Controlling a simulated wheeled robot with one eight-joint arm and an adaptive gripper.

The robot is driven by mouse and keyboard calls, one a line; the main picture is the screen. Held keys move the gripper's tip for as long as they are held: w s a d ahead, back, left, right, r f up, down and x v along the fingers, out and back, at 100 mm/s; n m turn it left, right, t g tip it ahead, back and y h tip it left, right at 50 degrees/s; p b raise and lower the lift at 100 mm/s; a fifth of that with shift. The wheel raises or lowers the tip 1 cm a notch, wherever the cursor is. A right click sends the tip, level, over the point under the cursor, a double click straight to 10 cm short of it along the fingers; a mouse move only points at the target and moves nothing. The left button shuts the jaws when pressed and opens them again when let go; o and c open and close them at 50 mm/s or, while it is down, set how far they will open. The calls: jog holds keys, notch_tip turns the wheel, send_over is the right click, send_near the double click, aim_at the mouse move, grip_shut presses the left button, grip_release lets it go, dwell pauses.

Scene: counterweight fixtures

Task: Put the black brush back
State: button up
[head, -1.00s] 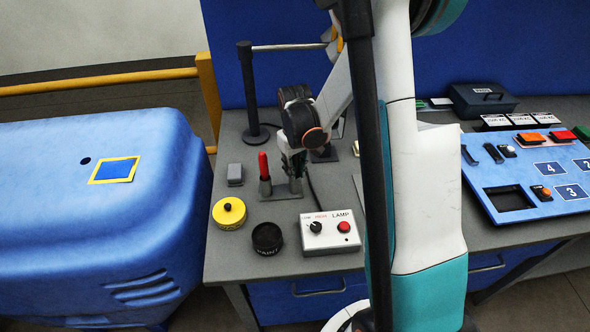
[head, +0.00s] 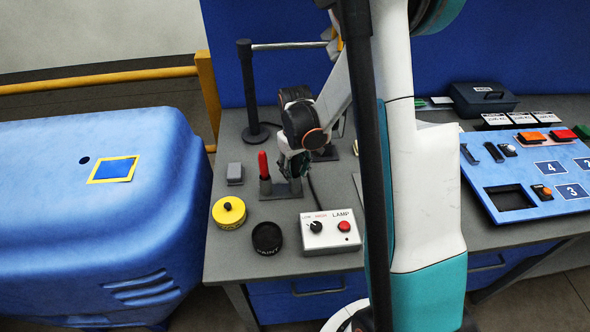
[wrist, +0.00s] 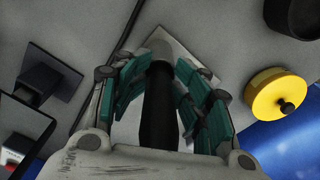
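The black brush (wrist: 159,110) shows in the wrist view as a dark upright handle between my fingers, its far end at a grey socket (wrist: 158,46) on a pale plate. My gripper (wrist: 163,88) has its teal fingers spread on both sides of the handle, with a narrow gap visible. In the head view my gripper (head: 294,164) is low over the holder plate (head: 285,190), and hides the black brush there. A red-handled tool (head: 263,166) stands upright in the holder just left of my gripper. How deep the black brush sits is not clear.
A yellow tin (head: 229,212), a black paint tin (head: 267,238) and a lamp box (head: 330,232) stand in front of the holder. A grey block (head: 234,173) is to its left. A black post (head: 250,95) rises behind. A blue panel (head: 535,172) lies at right.

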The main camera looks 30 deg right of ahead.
jog(key=shift+w+r+p, duration=0.1)
jog(key=shift+r+p, duration=0.35)
jog(key=shift+p, duration=0.2)
jog(key=r, duration=0.4)
jog(key=r+p, duration=0.1)
jog(key=r, duration=0.4)
jog(key=r+p, duration=0.1)
jog(key=r, duration=0.3)
jog(key=shift+s+r, duration=0.25)
jog(key=shift+r, duration=0.1)
jog(key=shift+d, duration=0.1)
